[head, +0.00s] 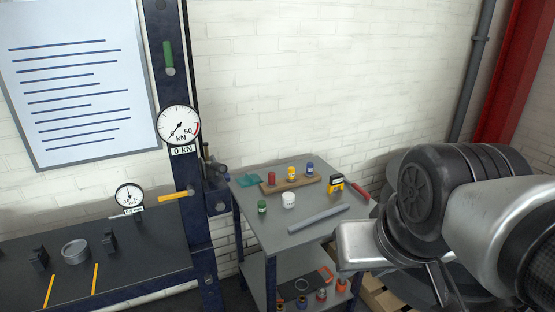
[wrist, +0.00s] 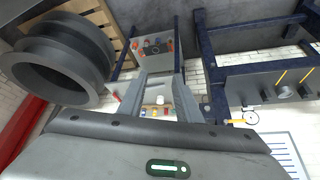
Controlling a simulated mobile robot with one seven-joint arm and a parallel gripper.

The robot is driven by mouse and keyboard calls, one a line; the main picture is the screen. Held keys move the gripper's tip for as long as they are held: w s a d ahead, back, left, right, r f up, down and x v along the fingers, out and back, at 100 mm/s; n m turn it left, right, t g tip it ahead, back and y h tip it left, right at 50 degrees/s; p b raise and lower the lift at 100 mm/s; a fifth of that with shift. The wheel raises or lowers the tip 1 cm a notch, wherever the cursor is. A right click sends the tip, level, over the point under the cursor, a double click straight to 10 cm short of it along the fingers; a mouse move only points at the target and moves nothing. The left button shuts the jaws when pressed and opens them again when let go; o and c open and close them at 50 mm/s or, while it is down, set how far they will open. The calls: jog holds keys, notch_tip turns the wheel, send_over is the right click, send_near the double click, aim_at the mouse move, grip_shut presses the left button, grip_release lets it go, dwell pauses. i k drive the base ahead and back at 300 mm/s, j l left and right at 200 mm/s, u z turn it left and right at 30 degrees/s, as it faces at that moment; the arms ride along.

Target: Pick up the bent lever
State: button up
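No lever with a clear bend can be made out. A long grey bar (head: 318,219) lies on the cart's top near its front edge; I cannot tell whether it is the bent lever. A short yellow handle (head: 175,196) sticks out from the blue frame at the left. My gripper (wrist: 158,80) shows in the wrist view with its two grey fingers apart and nothing held between them. In the head view my arm is at the right, beside the cart, and the fingertips cannot be made out.
The grey cart (head: 262,222) also bears a wooden rack (head: 285,184) with small jars, a white cup (head: 288,200), a green jar (head: 262,207) and a yellow device (head: 336,183). Its lower shelf holds a red tool and bottles. A dark bench (head: 140,262) stands left.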

aim_at(291, 229)
jog(key=i+l+u, duration=0.4)
jog(key=i+l, duration=0.2)
jog(key=i+l+u, duration=0.35)
jog(key=i+l, duration=0.4)
jog(key=l, duration=0.1)
